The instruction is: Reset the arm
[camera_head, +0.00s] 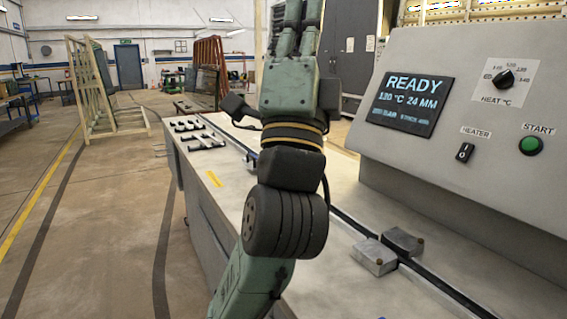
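My arm rises through the middle of the camera_head view, with a green lower link, a black ribbed joint, a dark wrist with a tan ring and a green block. My gripper (302,14) is at the top, pointing up and away, its dark green fingers close to the top edge. The tips are cut off or too small to tell whether they are open or shut. I see nothing held. The arm stands in front of the machine's pale worktop (395,292) and hides part of it.
The control panel (400,62) on the right has a display (410,100) reading READY, 120 °C, 24 MM, a heat knob (503,78), a heater switch (465,152) and a green start button (530,145). Metal blocks (374,257) sit by a black rail. Open floor (110,210) lies left.

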